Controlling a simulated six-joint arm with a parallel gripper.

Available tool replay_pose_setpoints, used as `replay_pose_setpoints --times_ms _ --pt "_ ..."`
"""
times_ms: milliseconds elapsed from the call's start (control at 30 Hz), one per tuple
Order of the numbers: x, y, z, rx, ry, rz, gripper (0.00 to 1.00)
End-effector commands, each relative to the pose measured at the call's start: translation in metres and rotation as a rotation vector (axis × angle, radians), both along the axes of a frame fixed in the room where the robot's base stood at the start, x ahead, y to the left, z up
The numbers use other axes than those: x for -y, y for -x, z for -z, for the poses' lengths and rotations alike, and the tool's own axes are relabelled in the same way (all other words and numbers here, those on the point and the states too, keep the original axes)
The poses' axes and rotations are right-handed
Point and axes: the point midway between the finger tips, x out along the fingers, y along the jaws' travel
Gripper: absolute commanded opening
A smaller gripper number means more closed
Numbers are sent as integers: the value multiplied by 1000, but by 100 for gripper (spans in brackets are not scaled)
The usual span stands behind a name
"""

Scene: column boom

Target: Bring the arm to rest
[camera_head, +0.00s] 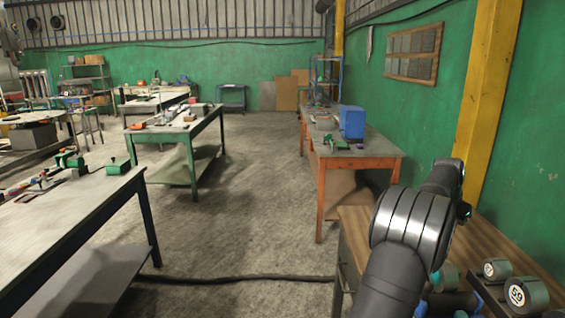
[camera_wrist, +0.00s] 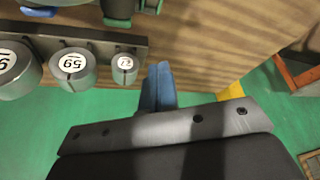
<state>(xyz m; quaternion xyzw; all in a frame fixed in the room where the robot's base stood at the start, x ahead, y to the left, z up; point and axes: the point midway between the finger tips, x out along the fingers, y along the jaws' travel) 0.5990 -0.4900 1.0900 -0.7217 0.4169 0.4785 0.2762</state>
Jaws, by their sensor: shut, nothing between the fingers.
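My gripper (camera_wrist: 158,85) shows in the wrist view as two blue fingers pressed together with nothing between them. The fingers are beside the right end of a dark rack (camera_wrist: 100,47). I cannot tell whether they touch it. In the head view my arm reaches up over the wooden bench (camera_head: 490,246) at the right. The gripper itself cannot be made out there.
Grey-green cylinders with number labels (camera_wrist: 75,70) sit along the rack, also seen in the head view (camera_head: 525,294). An orange bench (camera_head: 385,152) with a blue box (camera_head: 352,122) stands beyond. Open floor (camera_head: 245,215) lies left of it.

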Motion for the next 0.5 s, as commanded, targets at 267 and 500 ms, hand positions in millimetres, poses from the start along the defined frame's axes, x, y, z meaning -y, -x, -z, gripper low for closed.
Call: replay_pose_setpoints --times_ms 267,500 --pt "-1 0 2 0 -1 0 0" --pt "-9 0 29 -2 -2 -1 0"
